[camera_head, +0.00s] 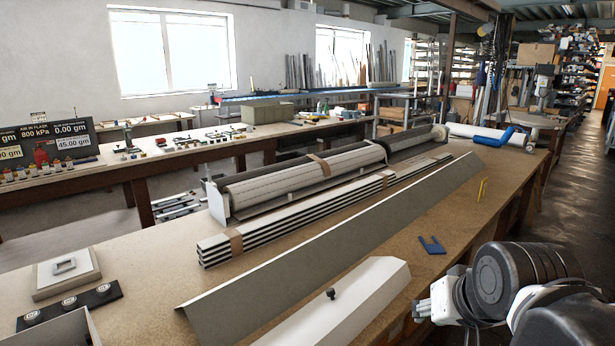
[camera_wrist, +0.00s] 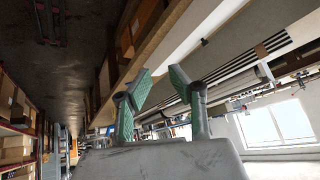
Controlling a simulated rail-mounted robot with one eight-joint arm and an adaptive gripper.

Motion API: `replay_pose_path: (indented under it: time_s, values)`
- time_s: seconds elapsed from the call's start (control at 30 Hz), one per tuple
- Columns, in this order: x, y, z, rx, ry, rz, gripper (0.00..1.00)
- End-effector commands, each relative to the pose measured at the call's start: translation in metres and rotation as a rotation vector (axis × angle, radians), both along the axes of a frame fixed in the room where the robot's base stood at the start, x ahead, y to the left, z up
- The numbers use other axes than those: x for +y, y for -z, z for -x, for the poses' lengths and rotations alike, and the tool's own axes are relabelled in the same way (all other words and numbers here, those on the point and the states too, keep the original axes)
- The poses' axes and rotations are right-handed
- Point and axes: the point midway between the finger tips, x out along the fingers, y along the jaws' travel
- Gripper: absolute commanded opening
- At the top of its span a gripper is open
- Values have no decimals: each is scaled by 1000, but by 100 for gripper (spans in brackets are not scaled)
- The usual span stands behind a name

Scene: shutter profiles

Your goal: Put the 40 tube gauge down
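A small flat blue gauge with a forked end (camera_head: 432,245) lies on the brown bench top (camera_head: 405,262), right of the long folded profile. I cannot read any marking on it, so I cannot tell if it is the 40 gauge. My gripper (camera_wrist: 160,84) shows in the wrist view with its two green-padded fingers apart and nothing visible between them. In the head view my arm is at the lower right, beyond the bench's right edge, and its fingers are not clear there. The blue gauge lies apart from my gripper, towards the back.
A long grey angled profile (camera_head: 330,240) and a white box profile with a black knob (camera_head: 360,300) lie along the bench. Strapped slats (camera_head: 310,212) and a roller shutter (camera_head: 300,175) lie behind. A yellow piece (camera_head: 482,189) stands near the right edge.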

Motion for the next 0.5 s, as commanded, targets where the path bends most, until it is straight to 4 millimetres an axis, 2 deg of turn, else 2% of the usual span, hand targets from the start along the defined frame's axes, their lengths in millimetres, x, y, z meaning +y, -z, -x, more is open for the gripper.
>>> replay_pose_path:
  time_s: [0.03, 0.2, 0.33, 0.5]
  values:
    - [3, 8, 14, 3, -26, 21, 19]
    - [6, 27, 44, 13, -95, 82, 19]
    - [7, 35, 54, 16, -119, 104, 19]
    - [7, 36, 55, 17, -126, 110, 19]
